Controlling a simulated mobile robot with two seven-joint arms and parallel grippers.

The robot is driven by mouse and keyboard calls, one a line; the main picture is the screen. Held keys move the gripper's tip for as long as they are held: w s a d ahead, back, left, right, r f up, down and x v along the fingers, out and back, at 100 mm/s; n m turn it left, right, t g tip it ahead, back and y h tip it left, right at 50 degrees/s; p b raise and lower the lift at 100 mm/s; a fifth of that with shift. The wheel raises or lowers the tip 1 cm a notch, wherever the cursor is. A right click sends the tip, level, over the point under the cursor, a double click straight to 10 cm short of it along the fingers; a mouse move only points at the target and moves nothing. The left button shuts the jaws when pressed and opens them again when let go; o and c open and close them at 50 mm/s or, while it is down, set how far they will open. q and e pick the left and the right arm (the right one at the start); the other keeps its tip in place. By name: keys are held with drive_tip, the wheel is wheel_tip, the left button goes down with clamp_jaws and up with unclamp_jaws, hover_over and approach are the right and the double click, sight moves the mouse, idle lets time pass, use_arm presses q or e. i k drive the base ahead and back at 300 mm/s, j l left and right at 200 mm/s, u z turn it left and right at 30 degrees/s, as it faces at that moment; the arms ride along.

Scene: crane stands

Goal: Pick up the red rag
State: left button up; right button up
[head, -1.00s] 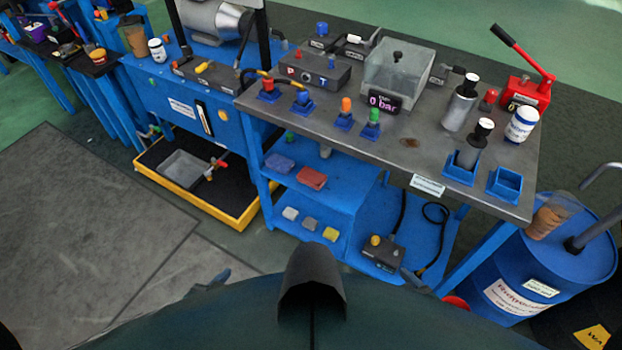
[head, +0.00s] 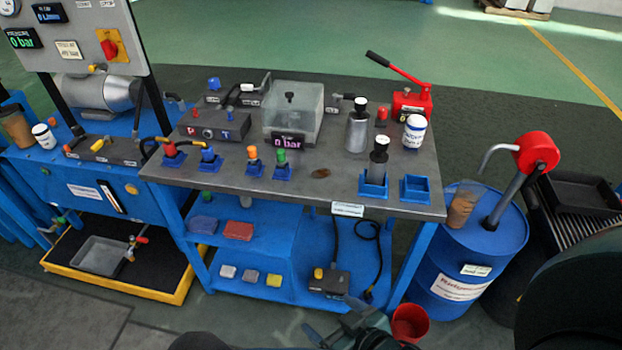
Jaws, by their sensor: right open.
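The red rag (head: 239,230) is a small folded cloth lying flat on the upper blue shelf (head: 268,240) under the bench's grey top. A folded blue rag (head: 203,224) lies just left of it. My right gripper (head: 334,318) is at the bottom edge of the head view, low in front of the shelves. Its jaws are open and empty, apart from the rag and to its lower right. My left gripper is not in view.
The grey bench top (head: 330,190) overhangs the shelf. Small sponges (head: 251,276) and a pedal box (head: 329,282) sit on the lower shelves.

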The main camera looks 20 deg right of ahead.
sight(240, 231)
drive_tip(key=i+j+z, duration=0.1)
drive_tip(key=i+j, duration=0.25)
drive_tip(key=j, duration=0.3)
drive_tip(key=i+j+z, duration=0.15)
drive_tip(key=i+j, duration=0.2)
drive_tip(key=j, duration=0.3)
drive_tip(key=i+j+z, duration=0.15)
drive_tip(key=j, duration=0.2)
drive_tip(key=i+j, duration=0.15)
drive_tip(key=j, duration=0.2)
drive_tip(key=i+j+z, duration=0.15)
drive_tip(key=j, duration=0.25)
